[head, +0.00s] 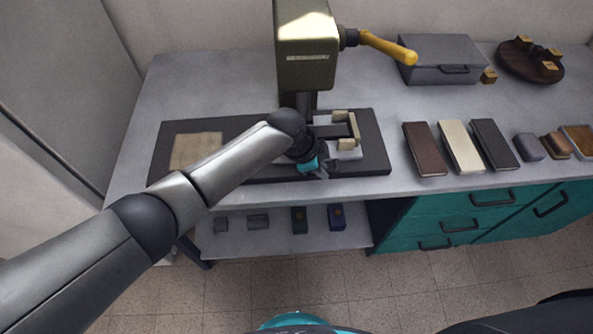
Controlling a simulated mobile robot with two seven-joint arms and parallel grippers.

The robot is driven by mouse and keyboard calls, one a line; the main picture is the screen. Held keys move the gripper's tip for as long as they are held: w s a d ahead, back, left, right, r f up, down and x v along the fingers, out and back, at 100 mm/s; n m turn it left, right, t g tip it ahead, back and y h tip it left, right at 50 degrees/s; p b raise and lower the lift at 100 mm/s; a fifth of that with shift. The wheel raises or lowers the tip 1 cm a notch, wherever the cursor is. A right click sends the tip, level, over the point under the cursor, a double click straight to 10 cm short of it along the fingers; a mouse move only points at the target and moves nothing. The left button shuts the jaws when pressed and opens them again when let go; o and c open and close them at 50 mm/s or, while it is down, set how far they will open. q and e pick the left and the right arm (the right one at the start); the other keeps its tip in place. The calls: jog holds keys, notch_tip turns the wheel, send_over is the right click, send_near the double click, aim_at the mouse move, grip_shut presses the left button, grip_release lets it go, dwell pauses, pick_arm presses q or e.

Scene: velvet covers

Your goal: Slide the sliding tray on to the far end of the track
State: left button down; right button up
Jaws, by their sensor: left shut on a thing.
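The sliding tray (347,154) is a pale plate with cream raised edges, on the right part of a long dark track base (374,150). A press-like machine (306,55) with a yellow-handled lever (388,46) stands over the track behind it. My left gripper (318,171) is at the tray's near left side, shut on its near edge. The fingers and wrist hide that part of the tray and the exact contact. My right gripper is out of view.
A tan square sheet (195,150) lies on the left of the base. Brown (425,148), cream (460,146) and black (494,144) covers lie to the right. A grey case (440,58) and a round brown dish (530,62) with small blocks sit at the back right.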

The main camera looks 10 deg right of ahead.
pick_arm(q)
jog(key=shift+s+d, duration=0.1)
jog(key=shift+d, duration=1)
jog(key=c, duration=0.8)
grip_release()
jog(key=shift+d, duration=0.1)
jog(key=shift+c, duration=0.2)
jog(key=shift+a+r, duration=0.3)
jog(key=shift+r, duration=0.2)
jog(key=p+v, duration=0.3)
jog(key=v, duration=1.1)
jog(key=shift+p, duration=0.3)
